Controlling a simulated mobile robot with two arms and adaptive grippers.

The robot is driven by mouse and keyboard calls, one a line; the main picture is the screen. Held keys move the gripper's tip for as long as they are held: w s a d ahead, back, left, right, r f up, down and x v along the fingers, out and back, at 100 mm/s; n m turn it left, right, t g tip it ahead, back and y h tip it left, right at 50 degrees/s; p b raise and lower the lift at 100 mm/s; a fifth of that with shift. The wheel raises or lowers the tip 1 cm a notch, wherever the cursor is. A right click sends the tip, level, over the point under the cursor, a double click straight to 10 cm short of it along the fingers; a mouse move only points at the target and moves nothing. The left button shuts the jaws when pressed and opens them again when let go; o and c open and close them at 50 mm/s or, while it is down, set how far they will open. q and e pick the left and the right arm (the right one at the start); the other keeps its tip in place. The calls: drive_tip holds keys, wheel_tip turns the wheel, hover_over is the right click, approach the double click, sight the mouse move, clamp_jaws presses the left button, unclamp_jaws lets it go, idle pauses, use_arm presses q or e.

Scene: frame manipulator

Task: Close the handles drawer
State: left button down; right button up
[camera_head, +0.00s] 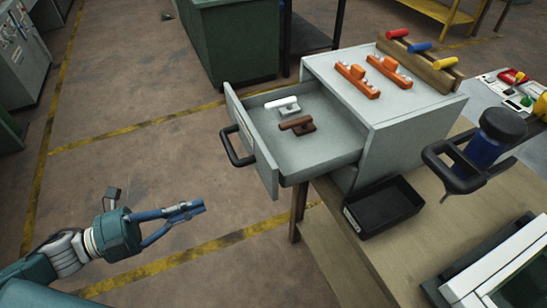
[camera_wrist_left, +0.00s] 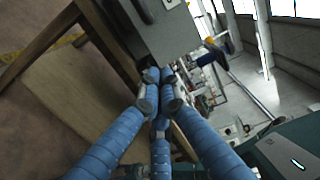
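The drawer (camera_head: 325,160) of a grey cabinet (camera_head: 405,125) stands pulled out to the left. Its front panel (camera_head: 250,135) carries a black bar handle (camera_head: 233,150). A white handle (camera_head: 283,104) and a brown handle (camera_head: 297,125) lie inside, clear of the rim. My left gripper (camera_head: 196,208) is in front of the drawer, lower in the picture, apart from the black handle. Its blue fingers are drawn together at the tips with nothing seen between them, as the left wrist view (camera_wrist_left: 160,84) also shows. My right gripper is not in view.
Orange handles (camera_head: 358,79) and a wooden rack with coloured handles (camera_head: 420,62) sit on the cabinet. A black tray (camera_head: 384,208) and a black-and-blue tool (camera_head: 490,145) are on the wooden table (camera_head: 400,255). The floor left of the drawer is free.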

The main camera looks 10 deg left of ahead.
use_arm(q)
drive_tip(key=d, duration=0.1)
approach(268, 183)
drive_tip(key=x, duration=0.3)
drive_tip(key=shift+w+d+m+h+p, duration=0.3)
drive_tip(key=shift+w+d+p, duration=0.75)
drive_tip(key=shift+w, duration=0.05)
drive_tip(key=shift+w+d, duration=0.15)
drive_tip(key=shift+d, duration=0.1)
drive_tip(key=shift+d+f, duration=0.15)
drive_tip(key=shift+d, duration=0.1)
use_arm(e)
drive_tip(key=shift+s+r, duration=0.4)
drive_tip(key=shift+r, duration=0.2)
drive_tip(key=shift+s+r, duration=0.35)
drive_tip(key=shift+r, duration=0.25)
use_arm(q)
drive_tip(key=shift+w, duration=0.1)
